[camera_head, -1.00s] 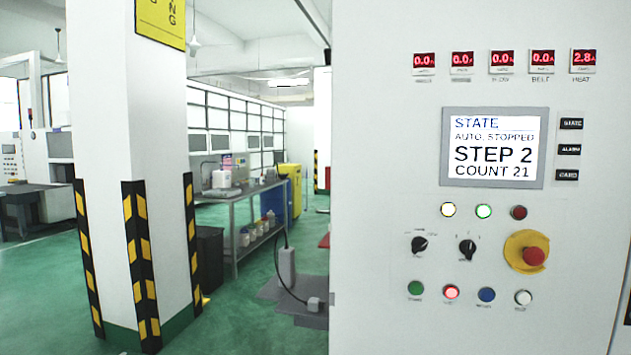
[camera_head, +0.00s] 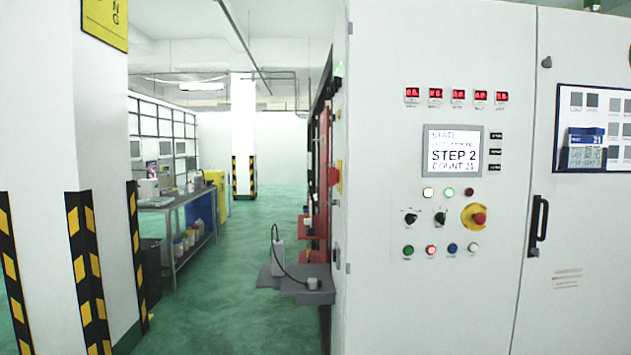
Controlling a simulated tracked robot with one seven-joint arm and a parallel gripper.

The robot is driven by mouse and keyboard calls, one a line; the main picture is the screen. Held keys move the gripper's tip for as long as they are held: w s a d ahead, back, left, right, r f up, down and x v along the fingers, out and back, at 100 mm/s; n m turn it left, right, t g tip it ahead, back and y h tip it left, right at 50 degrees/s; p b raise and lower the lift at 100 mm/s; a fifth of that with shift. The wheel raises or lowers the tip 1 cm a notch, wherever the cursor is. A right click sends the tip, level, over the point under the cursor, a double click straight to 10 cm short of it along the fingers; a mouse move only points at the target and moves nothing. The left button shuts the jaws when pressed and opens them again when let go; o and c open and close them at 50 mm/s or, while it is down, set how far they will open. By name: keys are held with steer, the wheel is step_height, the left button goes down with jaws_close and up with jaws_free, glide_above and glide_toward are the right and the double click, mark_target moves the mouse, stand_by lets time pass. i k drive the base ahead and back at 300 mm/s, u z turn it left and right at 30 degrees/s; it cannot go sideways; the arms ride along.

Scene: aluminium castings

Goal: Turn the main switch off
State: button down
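A white control cabinet (camera_head: 400,290) fills the right half of the view. On its front are a red mushroom button on a yellow disc (camera_head: 474,217), a left black rotary knob (camera_head: 410,219) and a right black rotary knob (camera_head: 440,218). A red and yellow piece (camera_head: 336,176) shows edge-on at the cabinet's left side, too small to make out. I cannot tell which of these is the main switch. My gripper is not in view.
The display (camera_head: 454,151) reads STEP 2, COUNT 21. A black handle (camera_head: 538,226) is on the right door. A grey ledge (camera_head: 300,289) juts from the cabinet's left side. A striped pillar (camera_head: 80,120) stands at left. Green floor (camera_head: 225,270) between is clear.

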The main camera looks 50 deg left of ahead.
mark_target(334, 174)
steer(key=u, duration=0.05)
steer(key=k, duration=0.35)
steer(key=u, duration=1.65)
steer(key=i, duration=1)
steer(key=u, duration=0.1)
